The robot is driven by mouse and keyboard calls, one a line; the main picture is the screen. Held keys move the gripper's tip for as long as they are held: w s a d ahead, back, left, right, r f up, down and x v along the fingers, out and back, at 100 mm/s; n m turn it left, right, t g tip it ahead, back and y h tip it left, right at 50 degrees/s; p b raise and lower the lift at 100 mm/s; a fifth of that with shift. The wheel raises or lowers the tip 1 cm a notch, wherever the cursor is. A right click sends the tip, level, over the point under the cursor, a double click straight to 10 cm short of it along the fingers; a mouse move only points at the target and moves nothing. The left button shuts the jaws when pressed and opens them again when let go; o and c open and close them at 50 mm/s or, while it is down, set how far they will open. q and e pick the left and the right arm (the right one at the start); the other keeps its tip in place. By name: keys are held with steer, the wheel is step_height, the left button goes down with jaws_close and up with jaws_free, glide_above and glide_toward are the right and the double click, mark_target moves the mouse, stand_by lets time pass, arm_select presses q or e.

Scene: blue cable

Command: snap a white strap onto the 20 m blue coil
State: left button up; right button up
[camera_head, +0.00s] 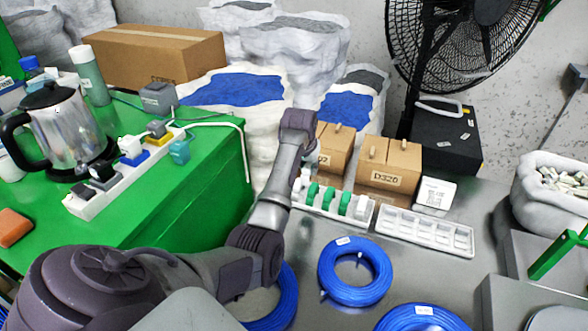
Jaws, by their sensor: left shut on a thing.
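Several blue coils lie on the grey metal table. One coil (373,288) with a small white label is fully in view, with small pale bits at its inner and lower edge. Another coil (395,319) is cut off by the bottom edge, and a third (289,290) is partly hidden behind my left arm. I cannot read the labels, so I cannot tell which is 20 m. My left gripper (301,178) is at the left end of a white holder (335,214) of white and green straps, shut on a white strap (304,177). My arm hides part of this. My right gripper is not in view.
An empty white compartment tray (424,232) lies right of the holder. Cardboard boxes (390,171) and a small white labelled box (436,193) stand behind. A green table (190,205) with a kettle (62,130) and power strip is left. A white sack (548,205) stands right.

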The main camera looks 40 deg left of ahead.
arm_select(q)
steer(key=d+r+m+h+p, duration=0.3)
steer(key=d+m+p, duration=0.5)
steer(key=d, duration=0.9)
steer(key=s+d+f+m+g+h+p, duration=0.1)
steer(key=s+d+m, duration=0.2)
steer(key=d, duration=0.2)
steer(key=s+d+f+m+p, duration=0.1)
steer(key=s+d+m, duration=0.2)
steer(key=d, duration=0.2)
steer(key=s+d+f+m+g+h+p, duration=0.1)
steer(key=s+d+f+m+p, duration=0.1)
steer(key=s+d+m, duration=0.1)
steer(key=shift+s+d+m+g+h, duration=0.15)
steer(key=shift+s+d+m, duration=0.1)
steer(key=shift+d, duration=0.3)
steer(key=shift+s+d+m+g+h, duration=0.15)
steer(key=shift+s+d, duration=0.1)
steer(key=shift+d, duration=0.25)
steer(key=shift+s+d+f, duration=0.1)
steer(key=shift+s+d, duration=0.05)
steer(key=shift+s, duration=0.05)
steer(key=shift+f, duration=0.15)
step_height(320, 180, down, 3)
steer(key=b, duration=0.4)
steer(key=shift+f, duration=0.25)
